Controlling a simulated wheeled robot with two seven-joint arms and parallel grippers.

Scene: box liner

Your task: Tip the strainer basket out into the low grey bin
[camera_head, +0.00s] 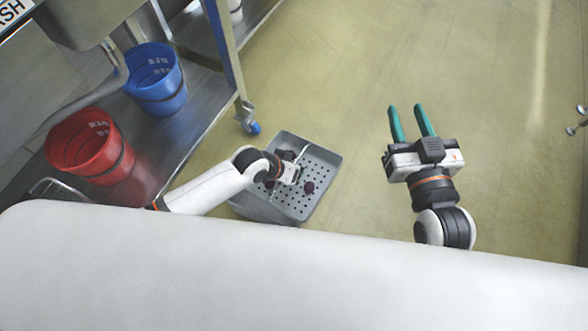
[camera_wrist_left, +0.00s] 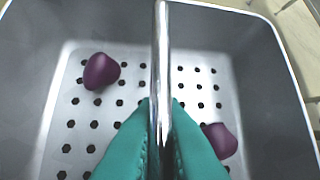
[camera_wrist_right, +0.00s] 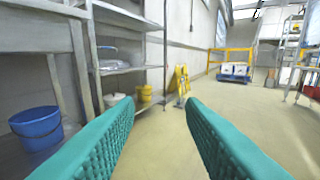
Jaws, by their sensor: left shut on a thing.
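The grey strainer basket (camera_head: 322,172) is on or just above the floor, low in the middle of the head view. Its floor has many holes, and several dark purple lumps (camera_head: 308,187) lie in it. My left gripper (camera_head: 290,173) is over the basket, its teal fingers shut on the metal bar handle (camera_wrist_left: 161,50) that crosses it. In the left wrist view purple lumps (camera_wrist_left: 102,70) lie on both sides of the bar on the perforated floor (camera_wrist_left: 120,103). My right gripper (camera_head: 411,122) is open and empty over bare floor. I cannot make out a separate low grey bin.
A metal bench with a lower shelf stands at left, holding a red bucket (camera_head: 88,147) and a blue bucket (camera_head: 156,80). A wheeled leg (camera_head: 248,117) stands close behind the basket.

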